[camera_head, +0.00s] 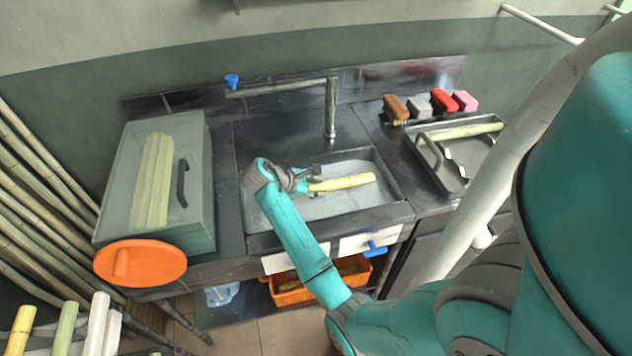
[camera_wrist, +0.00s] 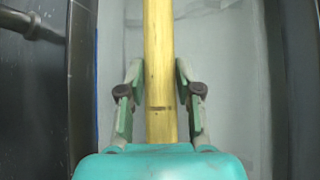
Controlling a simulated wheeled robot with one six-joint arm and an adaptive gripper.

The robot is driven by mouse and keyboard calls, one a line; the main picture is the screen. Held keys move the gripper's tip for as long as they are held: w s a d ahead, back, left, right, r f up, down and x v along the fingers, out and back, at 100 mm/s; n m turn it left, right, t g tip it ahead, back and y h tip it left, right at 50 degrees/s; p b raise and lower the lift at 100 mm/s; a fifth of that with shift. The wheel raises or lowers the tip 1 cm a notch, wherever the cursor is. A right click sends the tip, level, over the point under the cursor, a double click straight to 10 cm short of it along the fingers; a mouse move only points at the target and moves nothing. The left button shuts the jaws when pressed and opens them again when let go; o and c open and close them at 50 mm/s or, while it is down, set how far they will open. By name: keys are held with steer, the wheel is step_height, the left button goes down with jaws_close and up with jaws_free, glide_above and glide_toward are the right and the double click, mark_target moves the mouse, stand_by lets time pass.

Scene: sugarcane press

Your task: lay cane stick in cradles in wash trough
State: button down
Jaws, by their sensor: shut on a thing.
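My gripper (camera_head: 304,181) is shut on one end of a yellow cane stick (camera_head: 345,182), over the wash trough (camera_head: 388,192). In the head view the stick points right from my gripper, roughly level, inside the outline of the trough. In the wrist view the stick (camera_wrist: 158,60) runs straight up between my gripper's two fingers (camera_wrist: 157,100), with a dark ring near the fingers. The grey trough floor (camera_wrist: 225,60) shows behind it. I cannot make out the cradles. I cannot tell whether the stick touches anything in the trough.
A faucet (camera_head: 331,108) stands behind the trough. Left is a glass-sided box (camera_head: 200,140) with pale canes and an orange disc (camera_head: 140,262) before it. Right are a tray (camera_head: 455,185) with a cane and several coloured brushes (camera_head: 443,100). An orange crate (camera_head: 350,272) sits below.

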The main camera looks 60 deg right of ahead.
steer(key=shift+f, duration=2.95)
steer(key=shift+c, duration=0.7)
jaws_free()
steer(key=shift+v, duration=3.5)
steer(key=shift+w+a, duration=0.1)
